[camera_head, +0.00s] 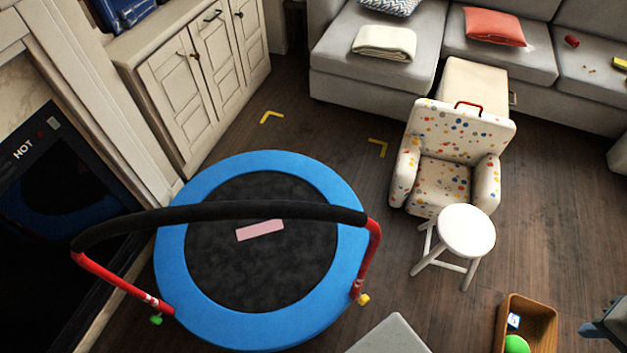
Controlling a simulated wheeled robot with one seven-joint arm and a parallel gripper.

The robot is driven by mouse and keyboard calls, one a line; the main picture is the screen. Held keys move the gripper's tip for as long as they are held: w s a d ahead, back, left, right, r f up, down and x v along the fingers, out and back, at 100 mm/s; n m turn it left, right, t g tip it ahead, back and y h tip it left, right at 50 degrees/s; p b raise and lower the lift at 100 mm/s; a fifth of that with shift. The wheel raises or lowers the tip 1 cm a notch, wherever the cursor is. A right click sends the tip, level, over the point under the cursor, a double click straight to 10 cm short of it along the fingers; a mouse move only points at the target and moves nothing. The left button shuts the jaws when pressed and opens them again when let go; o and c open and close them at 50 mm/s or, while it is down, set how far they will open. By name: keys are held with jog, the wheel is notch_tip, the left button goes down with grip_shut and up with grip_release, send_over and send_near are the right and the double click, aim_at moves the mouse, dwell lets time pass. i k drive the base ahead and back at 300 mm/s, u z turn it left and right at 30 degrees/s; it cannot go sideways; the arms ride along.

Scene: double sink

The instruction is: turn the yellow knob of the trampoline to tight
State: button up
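The trampoline (190,200) stands on the wood floor at left centre, with a blue rim, a black mat and a handlebar of red posts and black padding. The yellow knob (363,299) is at the foot of the right red post. A green knob (156,320) is at the foot of the left post. The yellow knob is too small to read its setting. My gripper (588,330) shows only partly at the lower right edge, well to the right of the yellow knob and apart from it. Its finger opening cannot be made out.
A pink strip (260,230) lies on the trampoline mat. A white stool (466,232), a spotted child's armchair (448,184) and a wooden box (540,318) with a green ball (516,344) stand to the right. A dark panel marked HOT (40,220) is left.

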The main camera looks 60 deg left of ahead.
aim_at(363, 299)
jog(key=z, duration=0.65)
jog(key=i, duration=0.45)
jog(key=u, duration=4.3)
jog(key=k, duration=0.5)
jog(key=z, duration=1.05)
